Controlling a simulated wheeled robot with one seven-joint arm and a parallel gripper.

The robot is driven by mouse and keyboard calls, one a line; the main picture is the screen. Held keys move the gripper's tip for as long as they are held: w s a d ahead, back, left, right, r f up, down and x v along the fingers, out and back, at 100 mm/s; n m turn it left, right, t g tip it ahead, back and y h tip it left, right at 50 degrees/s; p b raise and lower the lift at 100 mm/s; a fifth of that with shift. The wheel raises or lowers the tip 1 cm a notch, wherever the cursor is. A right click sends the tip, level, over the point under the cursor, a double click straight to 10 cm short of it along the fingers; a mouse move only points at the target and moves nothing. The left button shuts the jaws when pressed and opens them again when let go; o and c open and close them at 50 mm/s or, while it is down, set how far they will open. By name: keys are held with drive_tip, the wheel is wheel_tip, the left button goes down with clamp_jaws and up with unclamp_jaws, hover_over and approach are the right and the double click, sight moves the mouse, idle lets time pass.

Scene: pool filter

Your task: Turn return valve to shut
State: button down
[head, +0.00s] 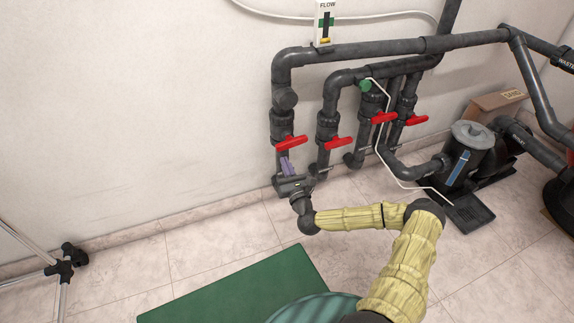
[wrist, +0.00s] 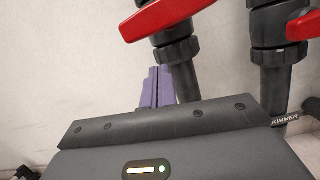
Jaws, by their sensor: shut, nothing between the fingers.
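Several valves with red handles sit on dark vertical pipes along the wall. The leftmost red handle (head: 291,142) lies across its pipe, near level. The second handle (head: 338,141) is to its right. I cannot read which valve is the return. My gripper (head: 286,162) is just below the leftmost handle, its purple fingers together, pointing up and empty. In the wrist view the fingers (wrist: 157,74) stand beside the pipe, below and apart from the large red handle (wrist: 163,14). The gripper body hides the lower pipe.
A tag ending "KIMMER" (wrist: 285,119) shows by the right pipe. A green mat (head: 240,285) lies on the floor. The left floor is mostly clear.

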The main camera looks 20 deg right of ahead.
drive_tip(key=p+v, duration=0.3)
drive_tip(key=v, duration=0.7)
drive_tip(key=shift+d+f, duration=0.25)
drive_tip(key=shift+f, duration=0.15)
drive_tip(key=c, duration=2.1)
unclamp_jaws()
